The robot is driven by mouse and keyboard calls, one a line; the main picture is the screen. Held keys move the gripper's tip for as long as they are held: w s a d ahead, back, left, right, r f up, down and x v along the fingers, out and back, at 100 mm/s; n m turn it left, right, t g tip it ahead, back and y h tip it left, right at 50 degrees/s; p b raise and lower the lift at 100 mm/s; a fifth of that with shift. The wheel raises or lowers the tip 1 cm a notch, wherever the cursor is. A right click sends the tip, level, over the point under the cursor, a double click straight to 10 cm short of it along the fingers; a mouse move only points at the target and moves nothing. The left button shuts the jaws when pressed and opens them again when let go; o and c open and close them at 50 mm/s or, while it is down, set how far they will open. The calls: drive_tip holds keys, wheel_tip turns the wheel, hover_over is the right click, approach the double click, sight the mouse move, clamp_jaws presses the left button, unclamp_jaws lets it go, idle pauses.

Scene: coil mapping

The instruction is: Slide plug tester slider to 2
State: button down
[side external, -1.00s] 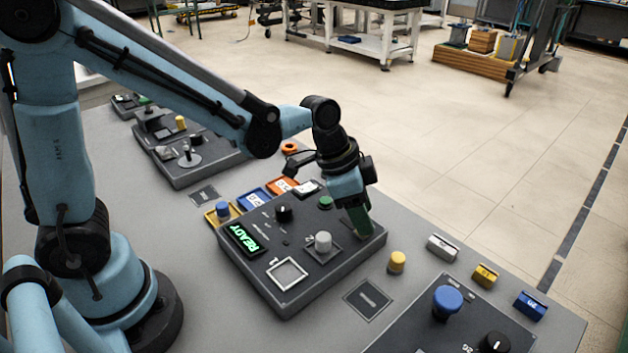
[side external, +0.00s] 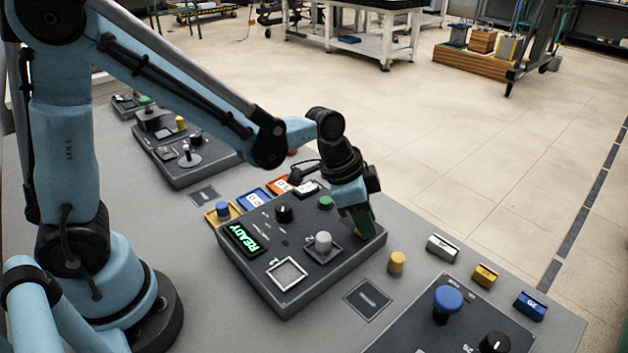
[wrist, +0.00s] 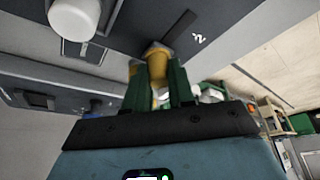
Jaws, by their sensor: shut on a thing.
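The plug tester (side external: 285,295) is a dark grey box on the bench, with a green READY display (side external: 244,238) on its top. My gripper (side external: 360,222) is at the tester's far right edge in the side view, with its fingers pointing down. In the wrist view, my gripper's green fingers (wrist: 160,72) are shut on the yellow slider knob (wrist: 157,54). The knob is hidden behind the fingers in the side view.
On the tester stand a white round knob (side external: 323,242), also large in the wrist view (wrist: 74,18), a green button (side external: 325,202) and a black knob (side external: 284,213). A yellow peg (side external: 397,262) stands just right of the tester. Another panel with a blue button (side external: 447,300) is nearer the camera.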

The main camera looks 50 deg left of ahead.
sight(345, 222)
drive_tip(key=shift+a, duration=2.3)
drive_tip(key=c, duration=1)
unclamp_jaws()
drive_tip(key=shift+o, duration=0.2)
drive_tip(key=v, duration=1.2)
